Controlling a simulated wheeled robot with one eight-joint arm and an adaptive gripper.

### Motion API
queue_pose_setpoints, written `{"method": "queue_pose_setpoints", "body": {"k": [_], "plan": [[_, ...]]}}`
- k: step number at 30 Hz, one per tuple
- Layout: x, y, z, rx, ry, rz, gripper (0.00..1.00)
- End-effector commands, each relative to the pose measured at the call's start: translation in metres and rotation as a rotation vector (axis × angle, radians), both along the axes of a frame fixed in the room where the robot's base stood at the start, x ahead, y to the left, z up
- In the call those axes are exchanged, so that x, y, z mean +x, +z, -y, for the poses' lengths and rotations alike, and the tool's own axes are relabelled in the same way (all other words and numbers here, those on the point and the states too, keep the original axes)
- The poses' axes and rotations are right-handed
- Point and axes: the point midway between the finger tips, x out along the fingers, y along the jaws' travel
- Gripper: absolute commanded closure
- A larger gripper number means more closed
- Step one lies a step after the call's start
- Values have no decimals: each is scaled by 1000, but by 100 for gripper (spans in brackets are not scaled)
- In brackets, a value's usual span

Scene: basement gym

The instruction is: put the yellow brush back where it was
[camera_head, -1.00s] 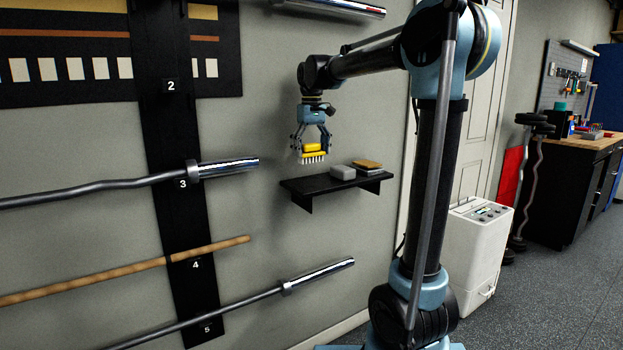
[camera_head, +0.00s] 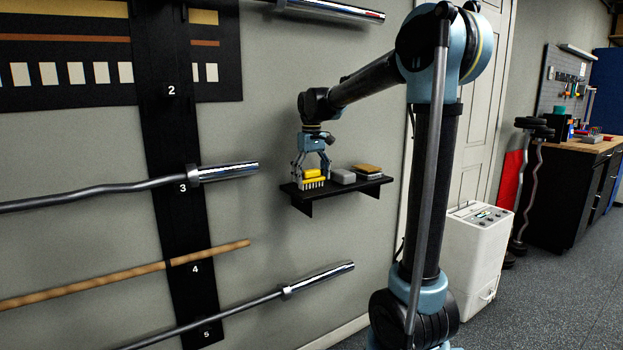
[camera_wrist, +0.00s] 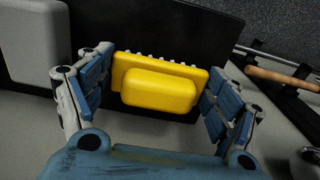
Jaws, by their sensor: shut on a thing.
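The yellow brush (camera_head: 313,175) has a raised yellow grip and pale bristles pointing down. My gripper (camera_head: 312,172) is shut on it, with a finger on each side. In the wrist view the brush (camera_wrist: 160,89) sits between the two blue finger pads of my gripper (camera_wrist: 157,98). The brush is at the left end of the small black wall shelf (camera_head: 300,204), upright, at about the height of the shelf top. I cannot tell whether the bristles touch the shelf. The shelf also shows dark beneath the brush in the wrist view (camera_wrist: 215,35).
A grey block (camera_head: 342,177) stands on the shelf just right of the brush. A tan-topped block (camera_head: 367,169) lies farther right. Barbells on a wall rack (camera_head: 185,200) are to the left. A white cabinet (camera_head: 470,260) stands on the floor to the right.

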Motion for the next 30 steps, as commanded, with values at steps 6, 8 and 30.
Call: {"method": "queue_pose_setpoints", "body": {"k": [6,8,30], "plan": [[0,-1,-1,0,1,0,0],[0,-1,-1,0,1,0,0],[-1,59,-1,0,2,0,0]]}}
